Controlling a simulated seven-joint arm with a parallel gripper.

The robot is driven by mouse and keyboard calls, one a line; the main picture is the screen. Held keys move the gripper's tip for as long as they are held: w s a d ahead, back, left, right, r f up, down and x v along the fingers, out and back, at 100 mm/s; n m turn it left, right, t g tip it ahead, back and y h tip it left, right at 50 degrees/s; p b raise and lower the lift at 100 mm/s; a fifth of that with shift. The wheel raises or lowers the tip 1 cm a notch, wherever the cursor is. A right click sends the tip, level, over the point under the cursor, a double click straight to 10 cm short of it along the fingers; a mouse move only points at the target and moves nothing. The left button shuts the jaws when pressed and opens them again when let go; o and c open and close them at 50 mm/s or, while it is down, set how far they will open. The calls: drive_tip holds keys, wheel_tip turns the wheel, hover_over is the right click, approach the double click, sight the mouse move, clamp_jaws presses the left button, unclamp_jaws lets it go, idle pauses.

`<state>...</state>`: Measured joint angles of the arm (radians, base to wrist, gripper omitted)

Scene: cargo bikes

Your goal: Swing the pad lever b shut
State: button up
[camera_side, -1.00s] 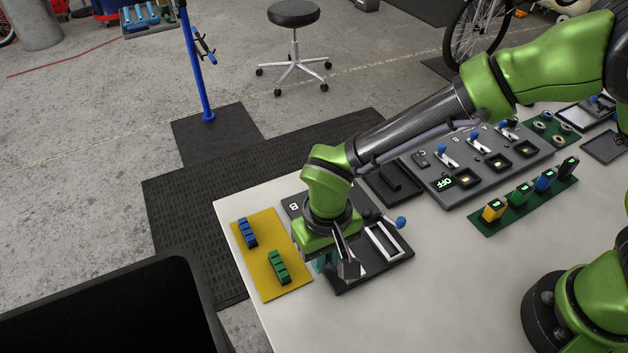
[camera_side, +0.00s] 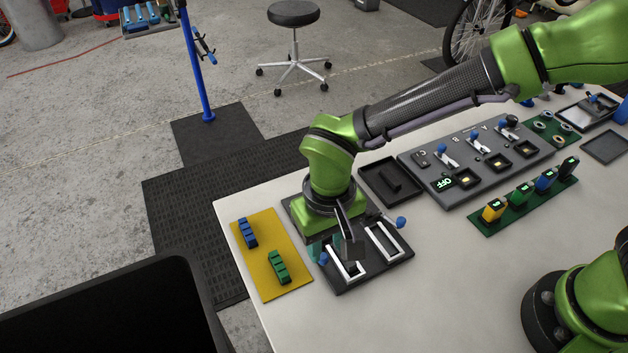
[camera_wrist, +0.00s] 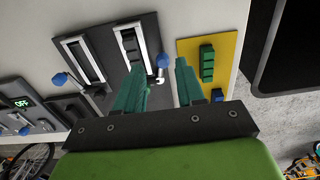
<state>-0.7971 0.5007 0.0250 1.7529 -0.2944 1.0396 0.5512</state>
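A dark pad panel (camera_side: 372,273) near the table's front left edge carries two white frames, each with a blue-knobbed lever. One blue knob (camera_side: 323,258) is beside the left frame; the other knob (camera_side: 401,222) stands out past the right frame. I cannot tell from lettering which lever is b. My gripper (camera_wrist: 160,66) is above the panel, its teal fingers apart. In the wrist view the nearer blue knob (camera_wrist: 163,60) appears between the fingertips; contact is unclear. The arm hides the panel's back part in the side view.
A yellow plate (camera_side: 258,272) with a blue and a green block lies left of the panel. A green rack (camera_side: 484,226) stands right. White table between is clear.

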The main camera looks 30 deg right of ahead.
sight(326, 258)
drive_tip(key=shift+r, duration=1.6)
drive_tip(key=shift+s+f+n, duration=0.1)
drive_tip(key=shift+f+n, duration=0.1)
drive_tip(key=shift+n, duration=0.1)
drive_tip(key=s+d+r+m+t, duration=0.1)
drive_tip(key=s+d+r+t, duration=0.1)
drive_tip(key=d+r, duration=0.3)
drive_tip(key=s+d+r+m+t+y, duration=0.1)
drive_tip(key=d+r, duration=0.3)
drive_tip(key=d, duration=0.9)
drive_tip(key=s+d+r+m+t+y, duration=0.1)
drive_tip(key=d+r+t, duration=0.3)
drive_tip(key=d, duration=0.6)
drive_tip(key=shift+s+r+m, duration=0.8)
drive_tip(key=shift+s, duration=0.05)
